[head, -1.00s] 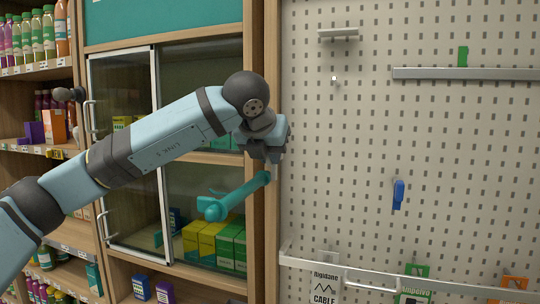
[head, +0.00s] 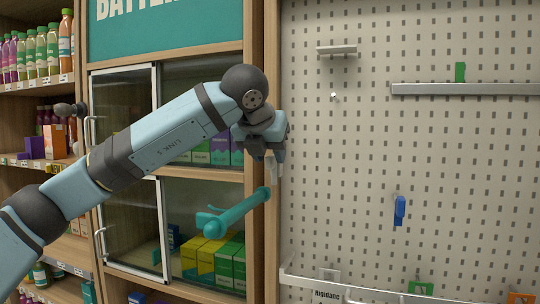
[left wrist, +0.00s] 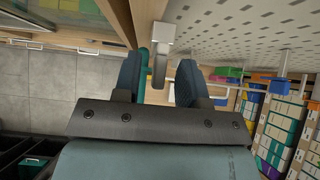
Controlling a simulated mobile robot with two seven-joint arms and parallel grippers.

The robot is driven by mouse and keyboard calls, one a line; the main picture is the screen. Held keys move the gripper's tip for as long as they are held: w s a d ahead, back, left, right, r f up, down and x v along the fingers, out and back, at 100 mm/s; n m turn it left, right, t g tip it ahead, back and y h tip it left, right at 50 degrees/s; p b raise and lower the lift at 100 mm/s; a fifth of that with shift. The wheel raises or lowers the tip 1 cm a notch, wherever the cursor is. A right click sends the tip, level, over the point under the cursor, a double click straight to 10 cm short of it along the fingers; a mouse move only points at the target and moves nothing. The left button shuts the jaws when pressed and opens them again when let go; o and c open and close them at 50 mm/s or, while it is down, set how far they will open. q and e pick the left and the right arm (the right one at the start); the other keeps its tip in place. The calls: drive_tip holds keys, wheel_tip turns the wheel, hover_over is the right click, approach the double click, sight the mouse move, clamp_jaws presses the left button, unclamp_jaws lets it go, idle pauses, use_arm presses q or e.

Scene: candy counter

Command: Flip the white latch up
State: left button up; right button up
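The white latch (left wrist: 164,34) is a small white block with a greyish lever pointing down the picture in the left wrist view. In the head view its pale part (head: 272,166) shows just below my left gripper (head: 262,150), at the wooden post. My left gripper also shows in the left wrist view (left wrist: 159,82). Its two dark fingers are apart, with the lever's end between them and a gap on each side. I cannot tell whether either finger touches it. My right gripper is not in view.
A teal handle (head: 236,212) sticks out from the post just below the latch. A glass-fronted cabinet (head: 158,110) with boxes is on the left. A pegboard (head: 350,190) with hooks and a rail is on the right.

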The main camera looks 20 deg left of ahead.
use_arm(q)
drive_tip(key=b+v, duration=0.3)
drive_tip(key=v, duration=1)
drive_tip(key=shift+s, duration=0.1)
